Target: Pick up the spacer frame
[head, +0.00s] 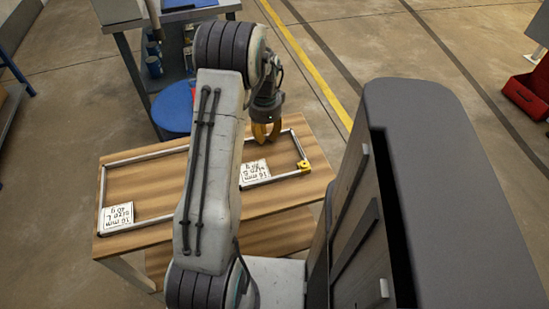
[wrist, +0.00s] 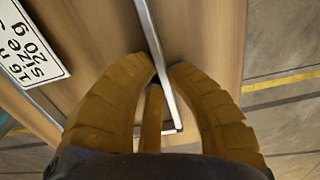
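Two thin grey metal spacer frames lie on the wooden table. The smaller spacer frame (head: 283,177) is on the right, with a yellow corner piece (head: 304,166) at its near right corner. The larger spacer frame (head: 141,156) is on the left, partly hidden by my arm. My gripper (head: 266,139), with yellow fingers, points down at the far side of the smaller frame. In the wrist view, a bar of this frame (wrist: 150,34) runs between the fingertips of my gripper (wrist: 160,68). The fingers are apart, with a gap beside the bar; whether one touches it I cannot tell.
The wooden table (head: 285,199) carries a white label (head: 254,172) in the smaller frame and another (head: 117,217) in the larger one. A blue round stool (head: 172,107) and a workbench stand behind. A red box (head: 527,96) is far right on open floor.

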